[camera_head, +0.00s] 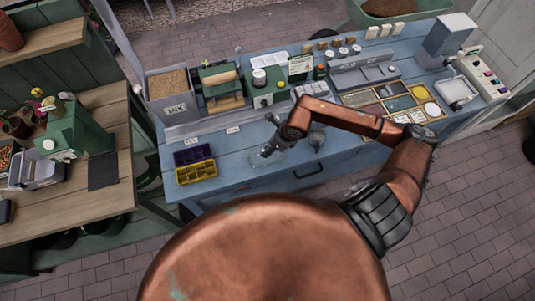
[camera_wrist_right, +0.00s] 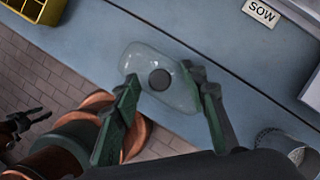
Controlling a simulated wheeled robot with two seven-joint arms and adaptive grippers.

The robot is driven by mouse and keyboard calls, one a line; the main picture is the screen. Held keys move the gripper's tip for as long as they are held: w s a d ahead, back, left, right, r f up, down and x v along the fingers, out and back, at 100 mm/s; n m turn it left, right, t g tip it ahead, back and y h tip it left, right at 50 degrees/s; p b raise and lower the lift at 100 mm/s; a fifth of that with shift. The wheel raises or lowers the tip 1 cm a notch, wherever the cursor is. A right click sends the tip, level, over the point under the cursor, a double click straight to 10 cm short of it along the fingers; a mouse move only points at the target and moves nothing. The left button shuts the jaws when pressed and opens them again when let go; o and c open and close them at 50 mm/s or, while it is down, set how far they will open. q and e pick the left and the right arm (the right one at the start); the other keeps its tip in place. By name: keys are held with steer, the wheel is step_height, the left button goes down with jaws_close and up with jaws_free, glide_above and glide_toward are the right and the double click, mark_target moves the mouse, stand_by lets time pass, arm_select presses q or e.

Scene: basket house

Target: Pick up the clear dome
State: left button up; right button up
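The clear dome (camera_wrist_right: 160,57) is a see-through rounded cover with a dark round knob in the right wrist view. It is over the blue workbench near its front edge. In the head view it is a faint clear shape (camera_head: 273,159) under my right gripper (camera_head: 264,151). In the wrist view my right gripper (camera_wrist_right: 165,86) is open, with one finger on each side of the dome's near part. I cannot tell whether the fingers touch it. My left gripper (camera_wrist_right: 28,119) is small and dark at the left of the wrist view; its opening is unclear.
The blue workbench (camera_head: 235,180) holds a yellow compartment tray (camera_head: 197,172) left of the gripper, with a purple one behind it. A grey mesh cup (camera_head: 317,139) stands just right. Boxes and jars line the back. A SOW label (camera_wrist_right: 261,13) lies behind the dome.

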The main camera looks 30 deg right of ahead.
steer(key=shift+c, duration=0.7)
jaws_close()
